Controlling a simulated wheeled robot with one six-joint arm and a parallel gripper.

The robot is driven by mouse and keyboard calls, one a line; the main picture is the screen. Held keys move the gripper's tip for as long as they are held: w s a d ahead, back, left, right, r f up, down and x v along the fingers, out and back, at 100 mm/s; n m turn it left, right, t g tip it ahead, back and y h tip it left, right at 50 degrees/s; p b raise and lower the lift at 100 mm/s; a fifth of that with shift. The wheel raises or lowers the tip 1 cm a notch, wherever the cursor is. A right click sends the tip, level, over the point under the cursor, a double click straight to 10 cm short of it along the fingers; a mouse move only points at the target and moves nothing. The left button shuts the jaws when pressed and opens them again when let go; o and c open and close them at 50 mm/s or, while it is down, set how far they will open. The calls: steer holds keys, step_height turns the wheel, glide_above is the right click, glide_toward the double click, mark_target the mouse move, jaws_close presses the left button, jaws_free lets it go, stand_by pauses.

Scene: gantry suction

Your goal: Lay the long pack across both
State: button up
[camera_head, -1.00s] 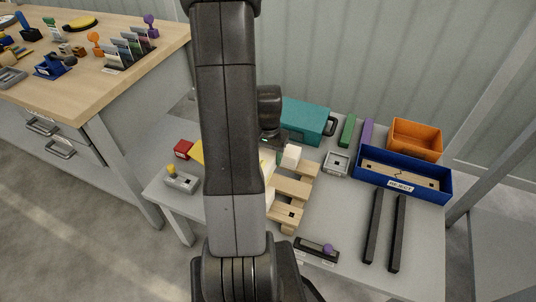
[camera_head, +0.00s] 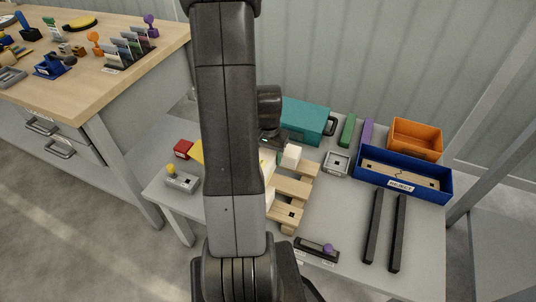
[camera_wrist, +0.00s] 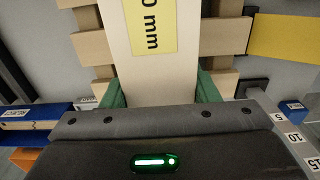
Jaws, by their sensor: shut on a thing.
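In the wrist view my gripper (camera_wrist: 160,92) has its green fingers on both sides of a long cream pack (camera_wrist: 120,60) with a yellow label reading "0 mm". The pack runs away from the jaws, above the wooden slats of a pallet (camera_wrist: 225,35); I cannot tell whether it touches them. Two parallel black bars (camera_head: 373,225) (camera_head: 397,233) lie on the grey table at the right.
A blue reject bin (camera_head: 405,193) and an orange bin (camera_head: 415,138) stand beyond the bars. A teal case (camera_head: 304,120) is at the back. Table between pallet and bars is mostly clear.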

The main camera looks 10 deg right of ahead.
mark_target(268, 150)
steer(key=shift+f+b, duration=0.75)
steer(key=shift+f, duration=0.2)
steer(key=o, duration=1.4)
steer(key=shift+r, duration=0.1)
step_height(268, 150, up, 14)
steer(key=p, duration=0.2)
steer(key=shift+p, duration=0.4)
steer(key=shift+f, duration=0.25)
step_height(268, 150, down, 14)
steer(key=b, duration=0.2)
steer(key=shift+r+b, duration=0.1)
steer(key=shift+b, duration=0.3)
steer(key=shift+r, duration=0.3)
steer(key=shift+f, duration=0.1)
